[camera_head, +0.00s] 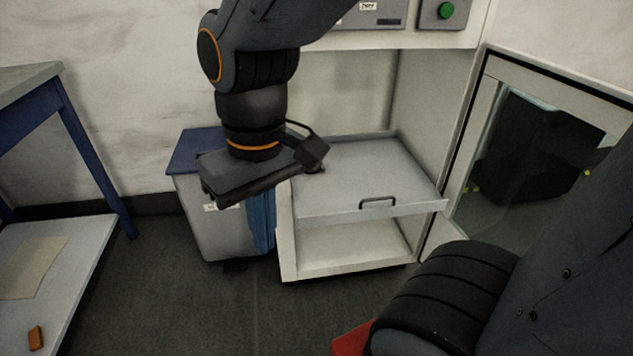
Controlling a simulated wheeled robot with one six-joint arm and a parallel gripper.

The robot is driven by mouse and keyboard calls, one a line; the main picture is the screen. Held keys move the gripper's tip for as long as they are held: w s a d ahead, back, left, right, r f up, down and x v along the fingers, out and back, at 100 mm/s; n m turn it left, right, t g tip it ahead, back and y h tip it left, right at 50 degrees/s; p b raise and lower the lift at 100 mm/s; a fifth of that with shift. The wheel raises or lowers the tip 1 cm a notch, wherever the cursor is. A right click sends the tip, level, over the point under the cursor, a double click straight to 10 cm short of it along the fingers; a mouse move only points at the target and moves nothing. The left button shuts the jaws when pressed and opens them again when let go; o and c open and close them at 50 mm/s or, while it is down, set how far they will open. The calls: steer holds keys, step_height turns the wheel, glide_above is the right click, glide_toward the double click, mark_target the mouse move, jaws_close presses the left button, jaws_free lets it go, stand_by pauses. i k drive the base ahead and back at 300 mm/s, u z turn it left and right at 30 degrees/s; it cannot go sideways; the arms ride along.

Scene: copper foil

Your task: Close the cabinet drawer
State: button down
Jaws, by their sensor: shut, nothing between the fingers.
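The cabinet drawer (350,172) is a light grey tray-like drawer with a dark bar handle (377,202) on its front. It stands pulled out from the white cabinet (287,243), and its front right corner reaches past the cabinet opening's side. An open compartment shows below it. My gripper (238,192) is shut and empty. In the picture it is left of the drawer, in front of the bin, and clear of the handle. My wrist hides part of the drawer's left side, and I cannot tell whether it touches there.
A grey bin with a blue lid (190,150) stands left of the cabinet, with blue cloth (262,222) between them. A cabinet door with a window (540,150) is at the right. A blue-framed table (85,140) is at the left.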

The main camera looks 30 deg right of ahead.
mark_target(365, 176)
steer(key=u, duration=0.2)
steer(key=k, duration=0.5)
steer(key=z, duration=1.3)
